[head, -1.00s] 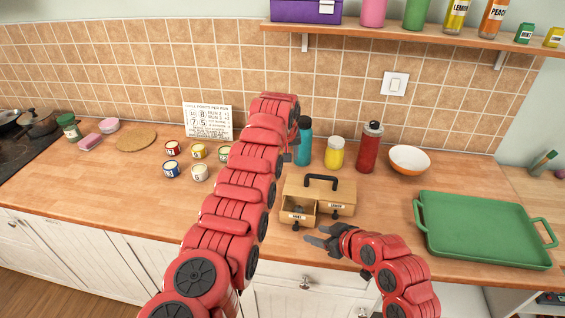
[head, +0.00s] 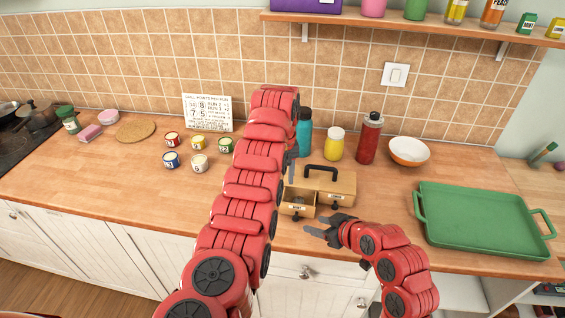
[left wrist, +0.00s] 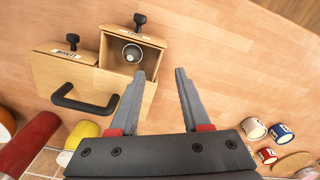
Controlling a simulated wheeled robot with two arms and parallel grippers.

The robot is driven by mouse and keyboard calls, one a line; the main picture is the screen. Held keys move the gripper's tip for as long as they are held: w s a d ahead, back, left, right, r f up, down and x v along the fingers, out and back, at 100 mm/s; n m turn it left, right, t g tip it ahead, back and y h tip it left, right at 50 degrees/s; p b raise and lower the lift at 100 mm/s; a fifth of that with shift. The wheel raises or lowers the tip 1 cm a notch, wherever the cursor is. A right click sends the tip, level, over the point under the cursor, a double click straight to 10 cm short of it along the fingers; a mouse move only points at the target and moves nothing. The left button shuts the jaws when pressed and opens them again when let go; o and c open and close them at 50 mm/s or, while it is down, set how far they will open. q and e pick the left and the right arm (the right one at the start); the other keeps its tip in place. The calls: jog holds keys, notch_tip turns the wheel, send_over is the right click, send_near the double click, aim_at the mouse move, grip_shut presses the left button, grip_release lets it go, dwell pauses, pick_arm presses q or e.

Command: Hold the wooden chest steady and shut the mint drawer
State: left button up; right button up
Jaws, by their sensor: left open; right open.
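The wooden chest (head: 338,190) stands on the counter with a dark handle on top. Its left drawer, the mint drawer (head: 297,210), is pulled out; the right drawer is closed. In the left wrist view the chest (left wrist: 60,88) appears upside down, and the open drawer (left wrist: 110,56) holds a small round pale container (left wrist: 132,53). My left gripper (left wrist: 160,72) is open and empty at the chest's left side, one finger overlapping the chest's edge in view; contact cannot be told. My right gripper (head: 317,224) is open in front of the chest, just right of the open drawer.
A teal bottle (head: 304,135), a yellow jar (head: 334,146) and a red bottle (head: 369,140) stand behind the chest. An orange bowl (head: 409,153) and a green tray (head: 485,222) are to the right. Several small tins, such as a blue one (head: 171,160), stand left of my left arm.

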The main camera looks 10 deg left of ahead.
aim_at(283, 197)
pick_arm(q)
notch_tip(283, 197, down, 9)
jog(key=shift+r, duration=0.1)
dwell(0.3)
grip_shut()
dwell(1.3)
